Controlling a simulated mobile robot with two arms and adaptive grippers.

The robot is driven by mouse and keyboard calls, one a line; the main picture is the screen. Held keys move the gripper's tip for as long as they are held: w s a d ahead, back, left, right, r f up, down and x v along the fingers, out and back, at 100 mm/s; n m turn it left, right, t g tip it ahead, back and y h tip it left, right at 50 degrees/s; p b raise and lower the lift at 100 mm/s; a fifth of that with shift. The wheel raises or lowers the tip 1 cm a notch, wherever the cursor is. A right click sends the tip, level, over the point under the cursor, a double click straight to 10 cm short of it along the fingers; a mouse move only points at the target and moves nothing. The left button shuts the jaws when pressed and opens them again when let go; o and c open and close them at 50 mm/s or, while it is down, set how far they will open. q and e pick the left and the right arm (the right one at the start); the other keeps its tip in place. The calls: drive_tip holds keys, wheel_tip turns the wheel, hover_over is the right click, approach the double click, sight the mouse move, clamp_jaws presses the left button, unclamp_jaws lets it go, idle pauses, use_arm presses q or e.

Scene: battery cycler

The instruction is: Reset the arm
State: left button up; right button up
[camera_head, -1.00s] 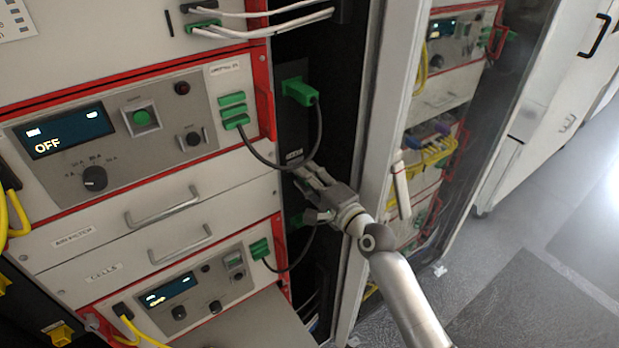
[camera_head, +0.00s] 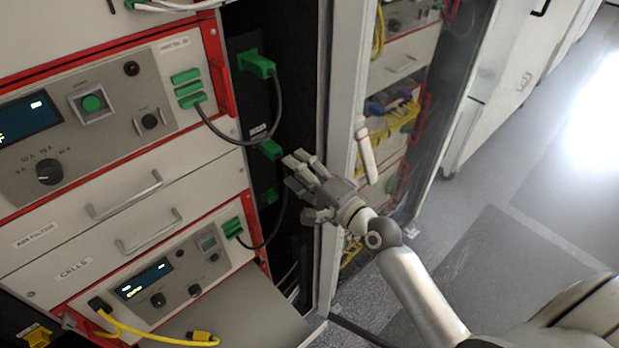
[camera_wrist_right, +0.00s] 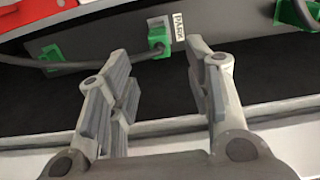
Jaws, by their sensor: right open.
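My right gripper (camera_head: 297,172) is in front of the dark side strip of the cabinet in the head view. Its arm comes in from the lower right. In the right wrist view the gripper (camera_wrist_right: 160,75) is open, with nothing between its fingers. A green plug (camera_head: 257,63) with a black cable sits high on the strip, and a lower green connector (camera_head: 270,149) is close to the fingertips. In the wrist view a green plug with a cable (camera_wrist_right: 159,40) shows beyond the fingertips, beside a small "PARK" label (camera_wrist_right: 178,27). My left gripper is not seen.
The upper cycler unit (camera_head: 110,105) has a lit display and green sockets. Drawer handles (camera_head: 124,195) stick out below it. A lower unit (camera_head: 165,275) has yellow cables (camera_head: 160,332). The open door frame (camera_head: 345,120) stands right beside the gripper. Clear floor (camera_head: 500,260) lies to the right.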

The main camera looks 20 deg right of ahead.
drive_tip(key=s+d+f+n+g+h+b, duration=0.15)
drive_tip(key=s+f, duration=0.25)
drive_tip(key=f, duration=1)
drive_tip(key=s+d+f+n+g+h+b, duration=0.1)
drive_tip(key=s+d+f+n+g+b, duration=0.2)
drive_tip(key=f, duration=1)
drive_tip(key=s+f+n+g+h, duration=0.1)
drive_tip(key=s+f+g+h, duration=0.3)
drive_tip(key=f, duration=1)
drive_tip(key=s+f+n+g+y+b, duration=0.1)
drive_tip(key=s+f+n+g+b, duration=0.3)
drive_tip(key=s+f, duration=1.35)
drive_tip(key=s+f+n+g, duration=0.1)
drive_tip(key=s+f+n, duration=0.2)
drive_tip(key=s, duration=0.6)
drive_tip(key=s+f+n+g+b, duration=0.1)
drive_tip(key=s+f+n, duration=0.3)
drive_tip(key=s, duration=0.5)
wheel_tip(320, 180, down, 3)
drive_tip(key=shift+s+d+r+g+h, duration=0.15)
drive_tip(key=shift+s+d+g+h, duration=0.15)
drive_tip(key=shift+g, duration=0.45)
drive_tip(key=shift+w+a, duration=0.15)
